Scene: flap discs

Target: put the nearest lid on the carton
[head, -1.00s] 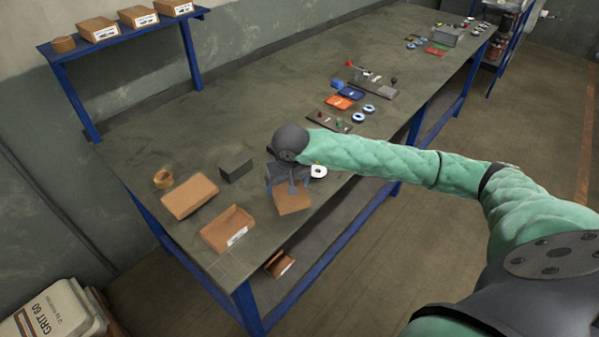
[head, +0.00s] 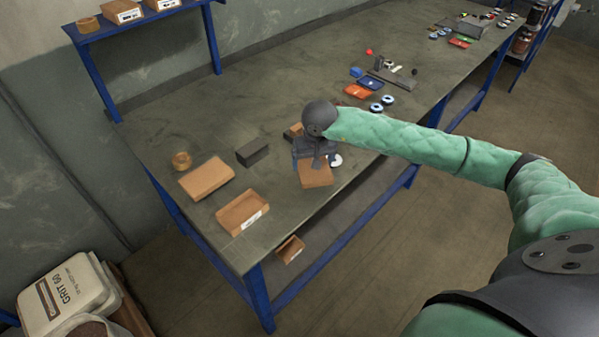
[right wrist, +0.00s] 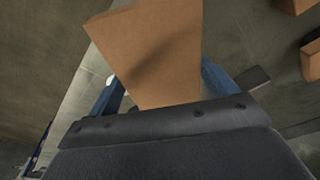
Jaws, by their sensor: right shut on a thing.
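My right gripper (head: 317,161) is shut on a plain brown cardboard lid (head: 316,175), held near the table's front edge. In the right wrist view the lid (right wrist: 150,50) sits between the blue fingers and fills the upper middle. The carton (head: 236,214), an open brown box with a white label, stands at the near end of the table, left of and nearer than the held lid, apart from it. Another flat brown cardboard piece (head: 206,178) lies behind the carton; I cannot tell whether it is a lid. My left gripper is not in view.
A dark block (head: 252,152) and a tape roll (head: 181,160) stand behind the carton. Part of a brown object (head: 295,131) shows behind my gripper, with a white disc (head: 335,160) beside it. A brown box (head: 290,249) sits on the lower shelf. Trays and discs lie farther along.

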